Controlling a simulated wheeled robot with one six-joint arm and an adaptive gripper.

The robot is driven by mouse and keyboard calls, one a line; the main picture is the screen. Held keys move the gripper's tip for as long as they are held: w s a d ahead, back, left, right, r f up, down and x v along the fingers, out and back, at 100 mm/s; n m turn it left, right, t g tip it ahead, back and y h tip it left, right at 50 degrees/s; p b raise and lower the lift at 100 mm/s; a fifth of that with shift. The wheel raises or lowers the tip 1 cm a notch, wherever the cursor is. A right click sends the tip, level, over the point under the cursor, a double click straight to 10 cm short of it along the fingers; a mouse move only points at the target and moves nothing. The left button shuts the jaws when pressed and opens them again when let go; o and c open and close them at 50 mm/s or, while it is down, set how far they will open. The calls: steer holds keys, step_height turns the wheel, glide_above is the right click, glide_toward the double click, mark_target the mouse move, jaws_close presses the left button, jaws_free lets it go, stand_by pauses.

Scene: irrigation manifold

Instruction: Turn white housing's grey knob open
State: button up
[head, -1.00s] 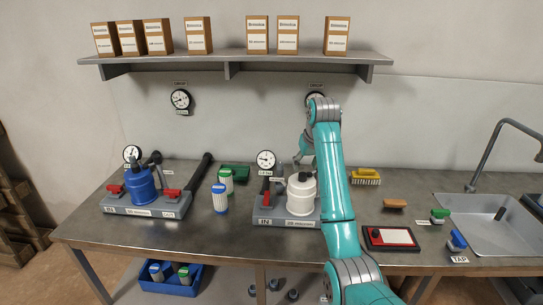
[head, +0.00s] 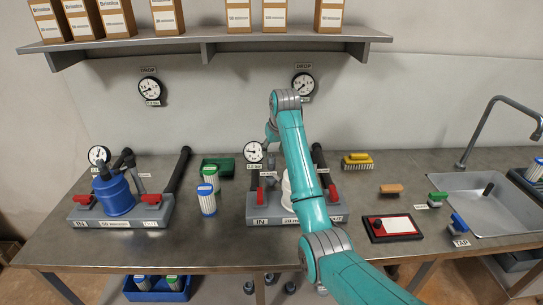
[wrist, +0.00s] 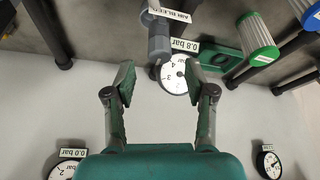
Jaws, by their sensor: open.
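The white housing (head: 286,191) stands on the right-hand grey manifold base, mostly hidden behind my arm in the head view. Its top is covered there. A grey knob-like fitting (wrist: 159,42) beside an AIR BLEED label shows at the top of the wrist view; a grey upright (head: 271,171) shows left of the housing in the head view. My gripper (wrist: 159,80) is open and empty, its two fingers spread below the fitting in the wrist picture, apart from it. In the head view, its fingertips cannot be made out.
A dial gauge (head: 253,152) stands close by, also between the fingers in the wrist view (wrist: 174,75). Red-handled valves flank the housing. A blue housing (head: 114,195) stands on the left base.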

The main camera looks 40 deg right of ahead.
mark_target(272, 157)
steer(key=shift+x, duration=2)
jaws_close()
